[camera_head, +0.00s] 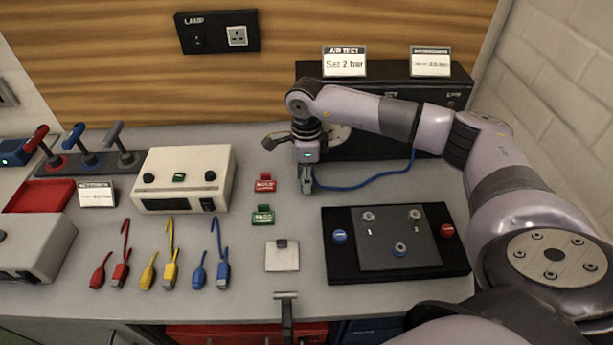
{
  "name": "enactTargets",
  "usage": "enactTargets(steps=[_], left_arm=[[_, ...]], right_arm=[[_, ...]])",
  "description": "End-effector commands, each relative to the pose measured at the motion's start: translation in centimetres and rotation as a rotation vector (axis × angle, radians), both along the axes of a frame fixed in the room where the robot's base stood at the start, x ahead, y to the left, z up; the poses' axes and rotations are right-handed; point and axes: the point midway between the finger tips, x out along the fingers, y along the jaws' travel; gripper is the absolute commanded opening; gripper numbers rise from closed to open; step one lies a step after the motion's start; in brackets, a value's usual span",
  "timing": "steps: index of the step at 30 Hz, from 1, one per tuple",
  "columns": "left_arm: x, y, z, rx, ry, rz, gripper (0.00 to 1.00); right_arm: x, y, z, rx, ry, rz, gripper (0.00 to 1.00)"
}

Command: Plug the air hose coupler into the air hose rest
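My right gripper (307,187) points down over the bench, in front of the black air test box. The blue air hose (372,180) runs from the right of that box, along the bench, to the gripper's fingertips. The fingers appear closed around the coupler at the hose's end. The coupler is small and mostly hidden by them. I cannot make out the air hose rest for certain; the gripper and arm cover part of the area around the box. My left gripper is out of view.
The black air test box (455,98) stands behind my arm. A black plate with knobs (335,272) lies at right front. Red and green tags (264,184) (262,216) and a white pad (282,262) are left of it. A cream box (184,160) and coloured cables (168,272) are further left.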

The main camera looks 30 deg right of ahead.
Motion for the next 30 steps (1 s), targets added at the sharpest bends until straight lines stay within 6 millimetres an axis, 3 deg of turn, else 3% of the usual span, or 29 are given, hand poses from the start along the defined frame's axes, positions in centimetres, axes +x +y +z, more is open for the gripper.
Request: enactTargets(steps=[5, 16, 20, 30], left_arm=[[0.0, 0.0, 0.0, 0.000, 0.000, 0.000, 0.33], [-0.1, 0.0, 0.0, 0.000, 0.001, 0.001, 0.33], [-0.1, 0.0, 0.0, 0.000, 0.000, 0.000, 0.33], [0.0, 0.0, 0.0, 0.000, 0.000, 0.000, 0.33]], right_arm=[[0.0, 0.0, 0.0, 0.000, 0.000, 0.000, 0.46], [0.0, 0.0, 0.5, 0.000, 0.000, 0.000, 0.46], [0.1, 0.0, 2.4, 0.002, -0.003, 0.001, 0.46], [0.3, -0.1, 9.4, 0.001, -0.003, 0.000, 0.46]])
